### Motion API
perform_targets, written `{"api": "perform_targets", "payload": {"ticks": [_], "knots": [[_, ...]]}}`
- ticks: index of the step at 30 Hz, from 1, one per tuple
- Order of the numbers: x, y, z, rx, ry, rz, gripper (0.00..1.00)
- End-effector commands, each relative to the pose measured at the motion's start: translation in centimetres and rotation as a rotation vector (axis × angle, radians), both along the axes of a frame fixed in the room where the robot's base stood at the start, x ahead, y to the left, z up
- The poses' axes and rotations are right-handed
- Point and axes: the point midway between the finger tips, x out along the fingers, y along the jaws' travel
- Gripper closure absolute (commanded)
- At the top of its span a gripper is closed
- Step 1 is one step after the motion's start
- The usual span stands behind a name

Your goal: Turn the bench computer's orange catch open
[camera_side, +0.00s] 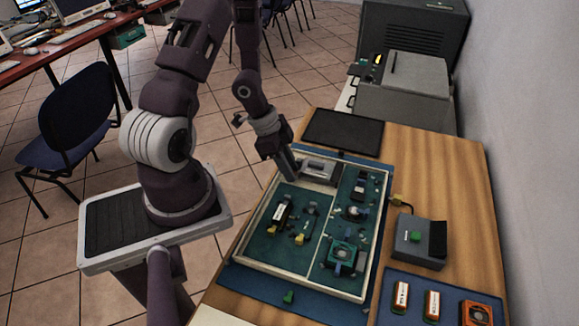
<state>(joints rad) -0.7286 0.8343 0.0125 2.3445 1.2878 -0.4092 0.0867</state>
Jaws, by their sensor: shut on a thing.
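The bench computer (240,250) is a shallow, pale-rimmed open tray with dark green boards, lying on a blue mat on the wooden table. A grey boxy unit (320,168) sits at its far edge. My gripper (295,174) reaches down at the left end of this unit, fingers close together. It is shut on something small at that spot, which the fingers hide. I cannot make out an orange catch in this view; if it is there, it is behind the fingers or too small to see.
A dark pad (343,131) lies behind. A grey box with a green button (419,241) stands right.

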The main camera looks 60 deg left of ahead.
Motion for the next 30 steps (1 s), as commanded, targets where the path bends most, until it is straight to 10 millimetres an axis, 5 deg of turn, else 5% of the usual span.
{"api": "perform_targets", "payload": {"ticks": [15, 30], "knots": [[-0.12, -0.4, 0.03, 0.002, -0.001, 0.368, 1.0], [-0.05, -0.46, 0.05, -0.001, -0.004, 0.504, 1.0]]}}
